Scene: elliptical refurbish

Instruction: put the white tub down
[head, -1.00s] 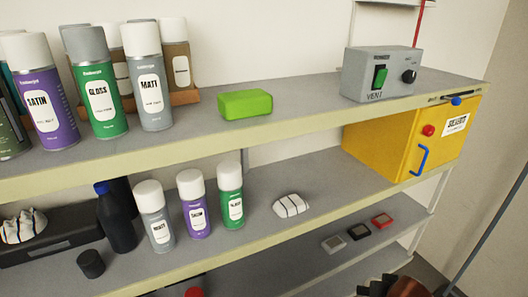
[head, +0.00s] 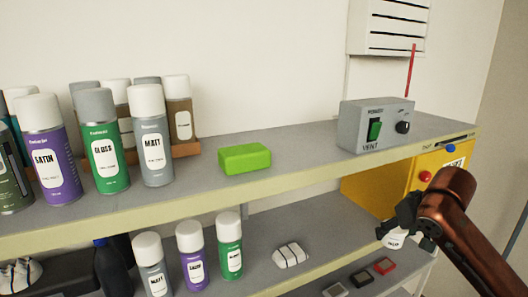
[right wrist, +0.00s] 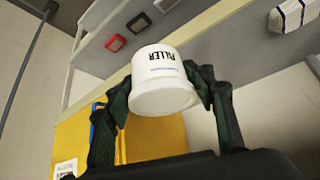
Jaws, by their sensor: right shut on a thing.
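The white tub (right wrist: 160,88), with "FILLER" printed on it, is held between the two fingers of my right gripper (right wrist: 160,92) in the right wrist view. In the head view, the tub (head: 395,240) shows partly at my right gripper (head: 408,222), in front of the shelves near the yellow cabinet. My copper-coloured right arm hides part of that area. My right gripper is shut on the tub. My left gripper is not in view.
The upper shelf (head: 310,178) holds several spray cans, a green block (head: 245,158) and a grey VENT box (head: 372,126). The lower shelf holds more cans and a striped white bundle (head: 290,255). The yellow cabinet (head: 385,190) stands at the right. Upper shelf space between block and box is clear.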

